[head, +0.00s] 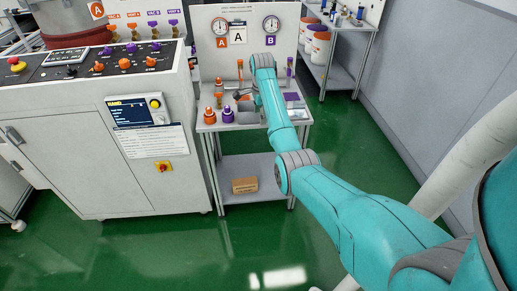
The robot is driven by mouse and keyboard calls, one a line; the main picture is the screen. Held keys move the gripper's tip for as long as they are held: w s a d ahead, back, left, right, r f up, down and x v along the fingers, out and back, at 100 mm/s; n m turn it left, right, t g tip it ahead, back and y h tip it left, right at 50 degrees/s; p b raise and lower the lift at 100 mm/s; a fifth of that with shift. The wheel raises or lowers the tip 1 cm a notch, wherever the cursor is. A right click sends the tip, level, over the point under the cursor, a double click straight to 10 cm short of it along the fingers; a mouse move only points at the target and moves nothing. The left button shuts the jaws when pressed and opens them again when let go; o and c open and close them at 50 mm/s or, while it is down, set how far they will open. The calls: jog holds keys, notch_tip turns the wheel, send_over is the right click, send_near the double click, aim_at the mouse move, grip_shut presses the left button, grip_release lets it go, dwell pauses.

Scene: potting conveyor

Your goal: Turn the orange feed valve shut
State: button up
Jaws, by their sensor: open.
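My teal arm reaches across to the bench on the right. My gripper (241,95) is small and dark at its end, above the bench top among the small items. It is open, and it is well to the right of the orange handles. Its fingertips are hard to make out.
The white control cabinet (85,160) carries orange and purple knobs. Orange (209,116) and purple (227,115) bottles stand on the bench (220,127), below two gauges. A cardboard box (244,185) lies on its lower shelf. Green floor (150,250) in front is clear.

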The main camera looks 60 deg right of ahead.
jog(key=a+f+n+t, duration=0.1)
jog(key=a+f+n, duration=0.1)
jog(key=a+f, duration=0.5)
notch_tip(320, 180, down, 4)
jog(key=shift+w+f+n+h, duration=0.15)
jog(key=shift+n+h, duration=0.25)
dwell(0.4)
